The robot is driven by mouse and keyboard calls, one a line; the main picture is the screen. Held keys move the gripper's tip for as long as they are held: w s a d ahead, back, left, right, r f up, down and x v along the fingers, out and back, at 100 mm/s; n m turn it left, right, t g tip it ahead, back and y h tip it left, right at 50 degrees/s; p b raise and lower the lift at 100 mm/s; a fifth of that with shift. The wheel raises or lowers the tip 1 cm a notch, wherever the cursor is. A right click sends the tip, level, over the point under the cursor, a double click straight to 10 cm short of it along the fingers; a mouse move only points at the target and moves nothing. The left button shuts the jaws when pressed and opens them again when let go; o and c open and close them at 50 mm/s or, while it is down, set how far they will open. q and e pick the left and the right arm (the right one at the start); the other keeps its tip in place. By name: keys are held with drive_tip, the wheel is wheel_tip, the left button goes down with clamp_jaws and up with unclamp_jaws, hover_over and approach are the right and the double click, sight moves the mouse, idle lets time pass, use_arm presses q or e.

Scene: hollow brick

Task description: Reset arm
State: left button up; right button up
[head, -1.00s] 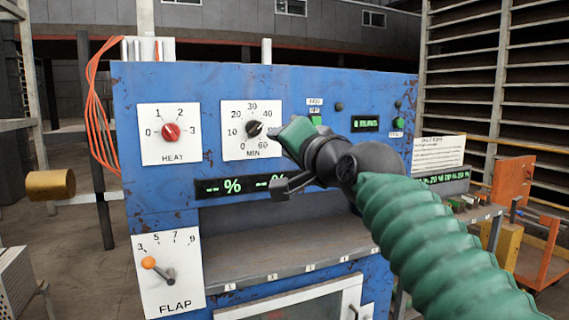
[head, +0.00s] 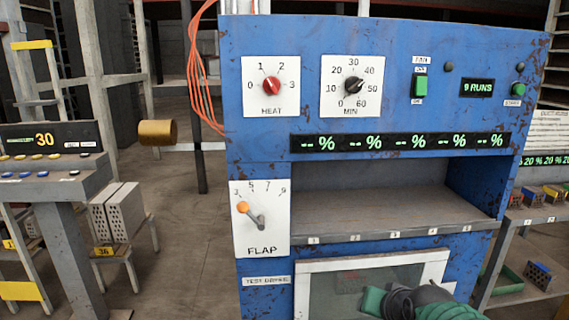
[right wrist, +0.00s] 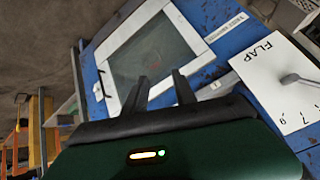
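My right arm (head: 415,302), green with a dark wrist, is low at the bottom edge of the head view, in front of the oven door (head: 375,275). In the right wrist view my right gripper (right wrist: 161,90) has its two dark fingers apart, with nothing between them. The door also shows beyond the fingers (right wrist: 150,58). The blue test oven (head: 270,190) carries a red HEAT knob (head: 271,86), a black MIN knob (head: 352,86) and an orange-tipped FLAP lever (head: 252,215). The gripper touches none of these controls. My left gripper is in neither current view.
An open shelf (head: 375,215) runs across the oven front. A grey console (head: 55,180) showing 30 stands at left, beside hollow bricks (head: 122,212) on a stand. A rack (head: 520,245) with small bricks is at right. Floor between console and oven is clear.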

drive_tip(key=s+f+n+g, duration=0.4)
drive_tip(key=s+f+g, duration=0.2)
drive_tip(key=s+f, duration=1.3)
drive_tip(key=w+p+v, duration=0.1)
drive_tip(key=p+v, duration=1)
drive_tip(key=p, duration=0.1)
drive_tip(key=w+r+p+v, duration=0.1)
drive_tip(key=w+p+v, duration=0.1)
drive_tip(key=p+v, duration=1)
drive_tip(key=shift+w+a+p, duration=0.3)
drive_tip(key=shift+a, duration=0.05)
drive_tip(key=shift+r, duration=0.1)
